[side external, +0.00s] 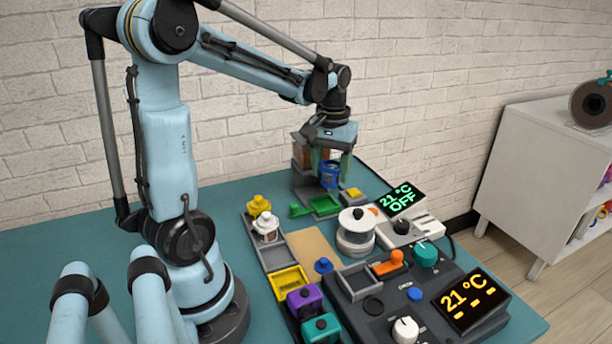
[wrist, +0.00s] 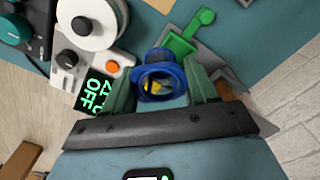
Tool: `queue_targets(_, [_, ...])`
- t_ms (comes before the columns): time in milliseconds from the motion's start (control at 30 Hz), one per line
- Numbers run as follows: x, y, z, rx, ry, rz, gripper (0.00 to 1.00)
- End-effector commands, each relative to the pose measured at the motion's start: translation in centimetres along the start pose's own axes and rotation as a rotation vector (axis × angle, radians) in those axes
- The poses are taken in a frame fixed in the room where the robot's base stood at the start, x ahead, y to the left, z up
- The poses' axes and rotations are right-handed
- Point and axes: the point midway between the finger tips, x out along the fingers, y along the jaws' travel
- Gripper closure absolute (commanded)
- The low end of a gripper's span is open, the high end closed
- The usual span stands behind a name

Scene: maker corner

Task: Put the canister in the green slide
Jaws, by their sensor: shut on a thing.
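My gripper (side external: 331,168) is shut on a blue canister (side external: 329,180), held between its two green fingers. In the wrist view my gripper (wrist: 164,92) has the canister (wrist: 158,72) with its round opening toward the camera and something yellow inside. The green slide (side external: 323,206), a shallow tray with a handle, sticks out at the front of a grey dispenser (side external: 304,182). The canister hangs above the slide, apart from it in the side view. In the wrist view the slide (wrist: 178,44) lies just beyond the canister, which may hide part of it.
A white-lidded round pot (side external: 356,230) and a white control unit (side external: 402,230) stand close on the right. A yellow block (side external: 352,194) sits beside the slide. A dark control panel (side external: 425,300) is in front.

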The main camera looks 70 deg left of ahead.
Motion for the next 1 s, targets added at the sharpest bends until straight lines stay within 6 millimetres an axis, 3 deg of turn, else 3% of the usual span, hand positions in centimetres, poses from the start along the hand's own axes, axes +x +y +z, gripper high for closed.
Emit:
queue_targets(100, [0.9, -1.3, -1.9, -0.143, 0.0, 0.0, 0.74])
queue_targets(267, [1.6, -2.1, -2.9, -0.238, 0.0, 0.0, 0.74])
queue_targets(1000, [7.0, -2.2, -3.1, -0.252, 0.0, 0.0, 0.74])
